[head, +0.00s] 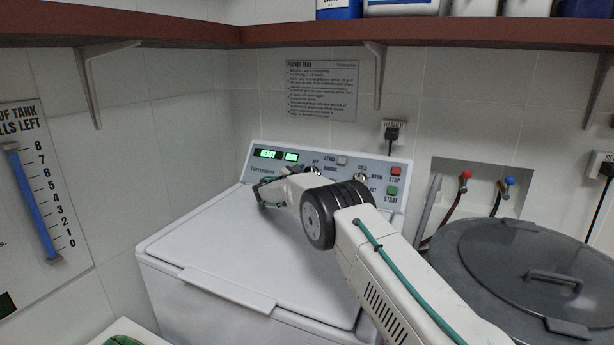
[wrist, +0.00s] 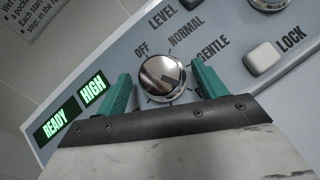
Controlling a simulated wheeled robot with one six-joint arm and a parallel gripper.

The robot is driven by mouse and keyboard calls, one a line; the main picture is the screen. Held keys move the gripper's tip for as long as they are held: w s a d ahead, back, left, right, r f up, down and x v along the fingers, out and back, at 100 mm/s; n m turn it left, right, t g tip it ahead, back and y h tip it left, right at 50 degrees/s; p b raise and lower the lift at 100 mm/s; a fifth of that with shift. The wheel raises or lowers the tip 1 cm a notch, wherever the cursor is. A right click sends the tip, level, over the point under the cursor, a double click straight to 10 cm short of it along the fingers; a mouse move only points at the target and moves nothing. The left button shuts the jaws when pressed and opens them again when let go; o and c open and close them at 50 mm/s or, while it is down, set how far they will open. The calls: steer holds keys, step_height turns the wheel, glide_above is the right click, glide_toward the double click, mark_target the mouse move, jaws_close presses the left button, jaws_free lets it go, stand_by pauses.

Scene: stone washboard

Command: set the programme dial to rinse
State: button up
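The programme dial (wrist: 160,78) is a round chrome knob on the washer's grey control panel. In the wrist view OFF, NORMAL and GENTLE are printed around it. A further label at the lower right is mostly hidden by a finger, and I cannot surely read the dial's setting. My gripper (wrist: 161,72) is open, with one teal finger on each side of the dial and a visible gap to each. In the head view my wrist and arm cover part of the panel. The display (head: 268,153) reads READY, and a second display (wrist: 93,90) reads HIGH.
A LOCK button (wrist: 262,57) and another knob (wrist: 264,5) sit right of the dial. A red STOP button (head: 395,172) and green START button (head: 392,190) are at the panel's right end. The white lid (head: 235,235) is closed.

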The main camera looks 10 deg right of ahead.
steer(key=v, duration=0.7)
steer(key=shift+s+a, duration=0.25)
